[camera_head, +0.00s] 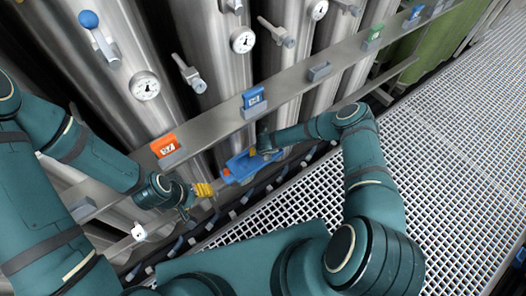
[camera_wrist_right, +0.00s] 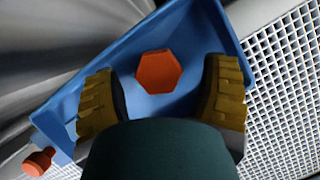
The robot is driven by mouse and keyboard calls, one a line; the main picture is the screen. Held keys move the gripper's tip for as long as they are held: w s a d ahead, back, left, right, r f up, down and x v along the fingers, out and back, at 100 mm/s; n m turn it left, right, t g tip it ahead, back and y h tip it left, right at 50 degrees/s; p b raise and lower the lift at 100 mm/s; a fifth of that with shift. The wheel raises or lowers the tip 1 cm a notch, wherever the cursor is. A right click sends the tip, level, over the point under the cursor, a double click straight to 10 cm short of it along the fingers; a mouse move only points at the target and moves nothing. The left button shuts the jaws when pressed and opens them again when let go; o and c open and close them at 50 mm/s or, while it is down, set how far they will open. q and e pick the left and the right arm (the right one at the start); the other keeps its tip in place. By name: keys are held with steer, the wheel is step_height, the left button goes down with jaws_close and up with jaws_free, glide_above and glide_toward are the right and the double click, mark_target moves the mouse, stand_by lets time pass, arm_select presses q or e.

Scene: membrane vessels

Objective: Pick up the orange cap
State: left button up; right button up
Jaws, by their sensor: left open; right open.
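In the right wrist view an orange hexagonal cap (camera_wrist_right: 158,71) lies on the floor of a blue tray (camera_wrist_right: 68,104). My right gripper (camera_wrist_right: 161,98) is open and empty, with its yellow ribbed fingers to the left and right of the cap in this view. I cannot tell how far above the cap they are. In the head view the blue tray (camera_head: 240,167) is in the middle, under my right gripper (camera_head: 262,147), and the cap is not clearly visible there. My left gripper (camera_head: 204,190) is open, with yellow fingers near the tray's left end.
A small orange knob-like piece (camera_wrist_right: 38,162) shows at the tray's outer left corner. Steel vessels with gauges stand behind a metal rail (camera_head: 205,133) bearing orange (camera_head: 167,146), blue (camera_head: 253,98) and green (camera_head: 375,33) tags. White grating (camera_head: 450,130) covers the right.

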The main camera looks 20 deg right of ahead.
steer(key=shift+w+f, duration=0.15)
steer(key=shift+f, duration=0.25)
steer(key=c, duration=1.2)
steer(key=shift+o, duration=0.2)
steer(key=shift+r, duration=0.15)
